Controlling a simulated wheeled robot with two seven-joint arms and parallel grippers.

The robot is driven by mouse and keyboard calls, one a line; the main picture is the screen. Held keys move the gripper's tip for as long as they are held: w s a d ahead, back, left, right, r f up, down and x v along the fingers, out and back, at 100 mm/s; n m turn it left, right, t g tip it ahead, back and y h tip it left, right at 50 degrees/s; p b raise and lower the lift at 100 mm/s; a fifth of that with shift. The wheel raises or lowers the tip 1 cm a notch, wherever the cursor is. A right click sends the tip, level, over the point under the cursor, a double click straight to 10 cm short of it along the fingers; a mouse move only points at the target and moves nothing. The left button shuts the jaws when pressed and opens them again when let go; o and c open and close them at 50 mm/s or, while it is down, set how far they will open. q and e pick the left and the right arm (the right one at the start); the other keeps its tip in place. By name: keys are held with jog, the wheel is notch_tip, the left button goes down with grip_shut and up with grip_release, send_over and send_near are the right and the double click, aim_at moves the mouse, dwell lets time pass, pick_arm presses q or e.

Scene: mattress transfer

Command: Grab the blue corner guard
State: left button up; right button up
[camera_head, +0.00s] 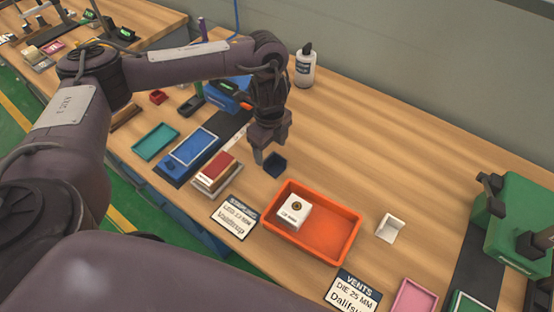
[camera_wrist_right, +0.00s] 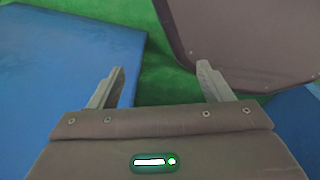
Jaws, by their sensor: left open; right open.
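The blue corner guard (camera_head: 275,165) is a small dark blue piece on the wooden table, just behind the orange tray. My left gripper (camera_head: 266,153) is open and points down close above and beside the guard, partly against it in the picture. I cannot tell whether a finger touches it. My right gripper (camera_wrist_right: 160,85) is open and empty in the right wrist view. Green floor and blue surfaces lie beyond its fingers. It does not show in the head view.
An orange tray (camera_head: 338,245) holds a white block (camera_head: 293,211). A white corner piece (camera_head: 390,228) lies to its right. A red block (camera_head: 216,166) and a blue tray (camera_head: 193,147) stand left. A bottle (camera_head: 305,66) stands behind. A green machine (camera_head: 515,225) is at the right.

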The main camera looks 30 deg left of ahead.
aim_at(272, 166)
pick_arm(q)
jog(key=shift+s+f+b, duration=0.2)
jog(key=shift+f+b, duration=0.1)
jog(key=shift+f, duration=0.8)
jog(key=f, duration=0.1)
jog(key=f+b, duration=0.1)
jog(key=shift+w+d+f, duration=0.15)
jog(key=shift+w+f, duration=0.05)
jog(key=shift+f, duration=0.5)
jog(key=c, duration=1)
jog(key=shift+c, duration=0.2)
pick_arm(e)
jog(key=shift+s+f, duration=0.25)
jog(key=shift+f, duration=0.25)
jog(key=shift+s+f, duration=0.2)
jog(key=shift+f, duration=0.25)
pick_arm(q)
jog(key=shift+r, duration=0.1)
